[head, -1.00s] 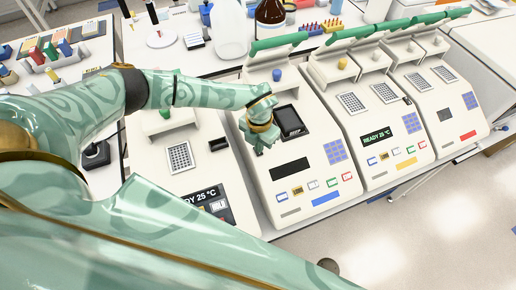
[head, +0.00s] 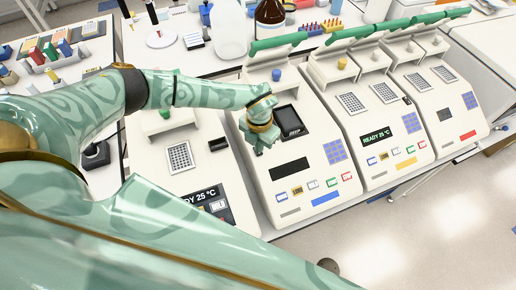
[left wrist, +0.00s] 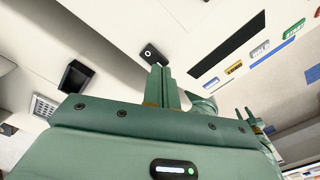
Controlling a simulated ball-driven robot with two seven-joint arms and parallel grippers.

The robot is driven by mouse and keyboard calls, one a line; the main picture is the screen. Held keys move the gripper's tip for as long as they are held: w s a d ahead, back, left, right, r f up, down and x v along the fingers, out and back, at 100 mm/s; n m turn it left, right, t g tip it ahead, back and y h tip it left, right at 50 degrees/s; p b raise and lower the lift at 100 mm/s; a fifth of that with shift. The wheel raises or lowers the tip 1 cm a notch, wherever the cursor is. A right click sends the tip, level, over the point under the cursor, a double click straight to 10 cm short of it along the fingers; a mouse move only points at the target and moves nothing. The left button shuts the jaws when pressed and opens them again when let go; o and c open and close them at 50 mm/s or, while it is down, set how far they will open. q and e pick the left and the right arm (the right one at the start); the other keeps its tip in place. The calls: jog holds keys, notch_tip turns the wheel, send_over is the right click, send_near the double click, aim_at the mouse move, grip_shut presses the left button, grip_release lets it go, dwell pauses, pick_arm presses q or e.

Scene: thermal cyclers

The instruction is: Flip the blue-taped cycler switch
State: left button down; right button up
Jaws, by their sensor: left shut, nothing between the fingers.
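The blue-taped cycler (head: 296,196) is the white machine in the middle of the head view. A blue tape strip (head: 325,198) is on its front, and its display (head: 289,168) is dark. My left gripper (head: 262,143) is shut and empty over the left side of its sloped top. In the left wrist view, the shut fingertips (left wrist: 158,72) are close to a small black switch (left wrist: 152,54) with a white ring mark. I cannot tell whether they touch it. In the head view my gripper hides this switch.
A cycler on the left (head: 184,182) shows 25 °C and is partly covered by my arm. A yellow-taped cycler (head: 404,164) reads READY 25 °C, and a red-taped cycler (head: 468,135) stands further right. Bottles (head: 270,22) stand behind. The floor at lower right is clear.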

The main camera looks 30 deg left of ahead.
pick_arm(q)
jog(key=shift+f+b, duration=0.65)
jog(key=shift+f, duration=0.25)
dwell(0.7)
jog(key=shift+r, duration=0.15)
notch_tip(320, 180, up, 7)
jog(key=p, duration=0.6)
jog(key=shift+p, duration=0.35)
jog(key=shift+f, duration=0.2)
